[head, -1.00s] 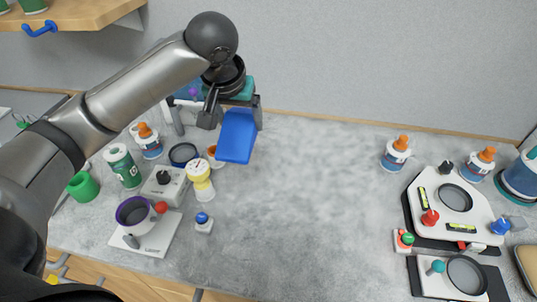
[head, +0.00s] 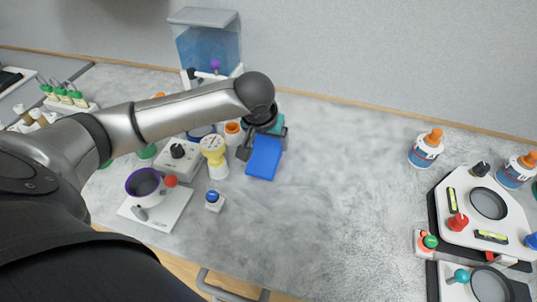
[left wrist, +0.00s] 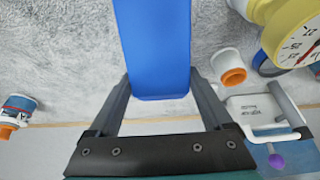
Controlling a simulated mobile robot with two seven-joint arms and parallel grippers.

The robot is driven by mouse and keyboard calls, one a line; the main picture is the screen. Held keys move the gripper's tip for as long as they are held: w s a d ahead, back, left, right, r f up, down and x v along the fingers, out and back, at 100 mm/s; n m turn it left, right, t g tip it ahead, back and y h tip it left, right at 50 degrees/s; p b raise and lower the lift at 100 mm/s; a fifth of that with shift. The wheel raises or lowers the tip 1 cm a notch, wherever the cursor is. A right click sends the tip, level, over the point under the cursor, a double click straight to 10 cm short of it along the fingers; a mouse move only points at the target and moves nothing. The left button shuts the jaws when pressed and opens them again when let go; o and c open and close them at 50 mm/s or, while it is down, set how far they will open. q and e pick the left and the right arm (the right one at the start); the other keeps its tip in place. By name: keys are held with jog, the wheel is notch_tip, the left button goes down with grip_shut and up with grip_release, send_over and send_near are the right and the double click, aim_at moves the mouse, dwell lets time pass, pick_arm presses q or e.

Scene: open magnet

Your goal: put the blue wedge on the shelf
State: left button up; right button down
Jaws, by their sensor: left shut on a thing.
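The blue wedge (head: 264,158) is a plain blue block hanging in my left gripper (head: 262,141), near the middle of the head view. The gripper is shut on it. In the left wrist view, the fingers (left wrist: 162,92) stand on both sides of the wedge (left wrist: 155,45), which runs up out of the picture. The wedge appears to be above the grey bench top, but the exact gap is hard to tell. The shelf is not in view now. My right gripper is not in view.
Left of the wedge are a yellow gauge (head: 213,147), a blue-knobbed button (head: 214,200) and a purple-rimmed pot (head: 143,184). A clear tank (head: 208,47) stands behind. White-topped devices (head: 484,215) and glue bottles (head: 426,150) are at right. The bench centre (head: 340,200) is clear.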

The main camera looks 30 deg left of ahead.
aim_at(268, 154)
pick_arm(q)
jog(key=shift+f+b, duration=0.4)
jog(key=shift+f, duration=1.9)
jog(key=shift+f, duration=0.1)
jog(key=o, duration=1.1)
